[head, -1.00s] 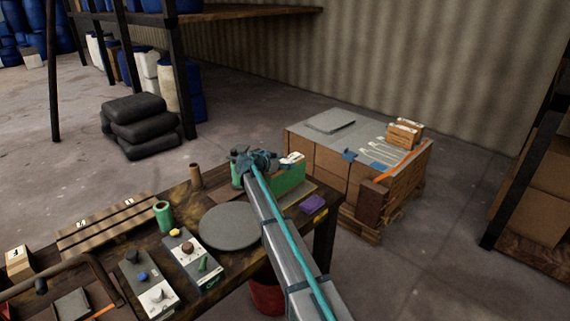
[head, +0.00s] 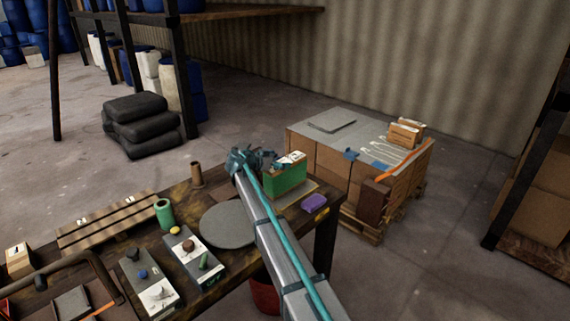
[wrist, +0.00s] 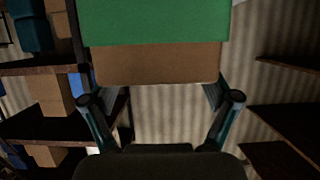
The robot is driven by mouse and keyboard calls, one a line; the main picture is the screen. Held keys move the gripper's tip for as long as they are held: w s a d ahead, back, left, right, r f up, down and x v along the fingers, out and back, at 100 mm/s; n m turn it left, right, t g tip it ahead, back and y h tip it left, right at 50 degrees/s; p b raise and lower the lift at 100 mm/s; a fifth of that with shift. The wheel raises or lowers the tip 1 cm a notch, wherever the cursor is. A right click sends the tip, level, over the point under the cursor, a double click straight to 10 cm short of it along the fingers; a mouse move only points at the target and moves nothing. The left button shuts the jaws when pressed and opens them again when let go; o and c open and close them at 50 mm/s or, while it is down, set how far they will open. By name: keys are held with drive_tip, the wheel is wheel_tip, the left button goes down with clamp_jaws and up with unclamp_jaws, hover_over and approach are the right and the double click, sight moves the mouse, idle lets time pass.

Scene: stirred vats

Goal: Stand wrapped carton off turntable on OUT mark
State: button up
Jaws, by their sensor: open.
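The wrapped carton (head: 286,181), with a green band and a white label on top, stands upright at the right end of the bench, apart from the turntable. A flat tan patch (head: 308,188) shows at its base; I cannot read any OUT lettering. The round grey turntable (head: 226,225) is empty. My gripper (head: 251,162) is open, just left of the carton near its top. In the wrist view, the carton's green band (wrist: 155,22) and brown part (wrist: 157,63) fill the upper middle, beyond the open fingers (wrist: 160,95). Contact with the fingers cannot be made out.
A purple block (head: 314,202) lies right of the carton. A green cylinder (head: 165,213), a brown tube (head: 196,175) and control boxes (head: 190,252) stand on the bench. A pallet load of cartons (head: 322,155) stands behind.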

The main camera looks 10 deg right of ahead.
drive_tip(key=b+v, duration=0.1)
drive_tip(key=v, duration=0.6)
drive_tip(key=shift+s+a, duration=0.15)
drive_tip(key=shift+a, duration=0.05)
drive_tip(key=shift+r, duration=0.15)
